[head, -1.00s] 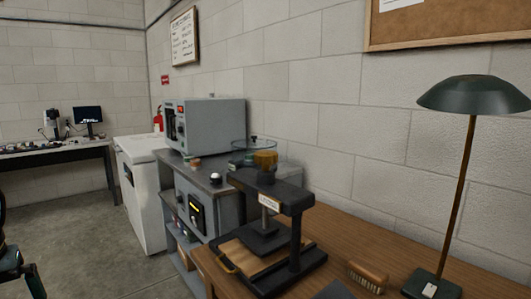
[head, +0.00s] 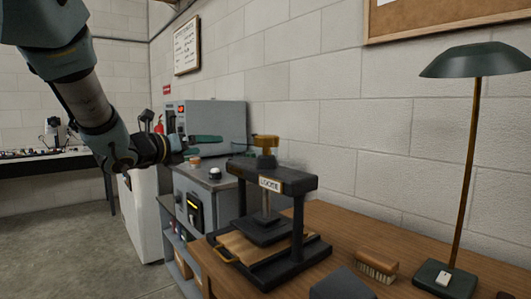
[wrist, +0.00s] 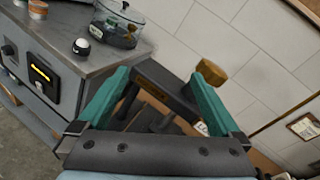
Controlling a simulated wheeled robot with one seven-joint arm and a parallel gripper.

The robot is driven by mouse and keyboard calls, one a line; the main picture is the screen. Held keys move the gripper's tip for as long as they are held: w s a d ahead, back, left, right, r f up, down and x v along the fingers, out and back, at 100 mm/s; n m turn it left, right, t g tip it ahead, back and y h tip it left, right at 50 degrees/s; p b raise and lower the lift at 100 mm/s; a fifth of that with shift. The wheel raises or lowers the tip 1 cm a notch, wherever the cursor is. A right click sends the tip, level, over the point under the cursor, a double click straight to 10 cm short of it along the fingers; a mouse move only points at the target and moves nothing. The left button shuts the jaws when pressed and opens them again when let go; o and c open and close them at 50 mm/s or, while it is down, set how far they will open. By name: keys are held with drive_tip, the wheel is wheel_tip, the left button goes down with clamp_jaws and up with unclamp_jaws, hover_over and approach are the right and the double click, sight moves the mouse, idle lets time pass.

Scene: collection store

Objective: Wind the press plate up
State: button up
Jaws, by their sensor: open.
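The press (head: 297,225) is a black frame on the wooden bench, with a pale label on its top beam. A brass knob (head: 265,142) tops its screw; it also shows in the wrist view (wrist: 222,76), toward the right finger. The dark press plate (head: 262,229) hangs on the screw low in the frame, close above a tan board (head: 235,247); any gap is unclear. My gripper (head: 212,139) is left of the knob at about its height, green fingers toward it. In the wrist view my gripper (wrist: 162,92) is open and empty, fingers wide apart.
A brush (head: 376,264), a dark block (head: 340,285) and a green lamp (head: 447,278) stand right of the press. A grey cart (head: 235,178) with a grey oven (head: 216,118) and a clear-walled vessel (wrist: 112,28) is behind it. Space above the knob is clear.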

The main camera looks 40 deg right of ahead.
sight(266, 138)
drive_tip(key=s+d+r+m+g+h, duration=0.1)
drive_tip(key=s+d+m+g+h, duration=0.1)
drive_tip(key=s+d+m+g, duration=0.5)
drive_tip(key=shift+m+t, duration=0.7)
drive_tip(key=shift+t, duration=0.1)
drive_tip(key=d, duration=0.3)
drive_tip(key=d+p, duration=0.1)
drive_tip(key=d, duration=0.2)
drive_tip(key=d+p, duration=0.1)
drive_tip(key=d, duration=0.2)
drive_tip(key=shift+s+r, duration=0.15)
drive_tip(key=shift+s, duration=0.2)
drive_tip(key=shift+c, duration=0.4)
drive_tip(key=shift+a, duration=0.1)
drive_tip(key=c, duration=1.1)
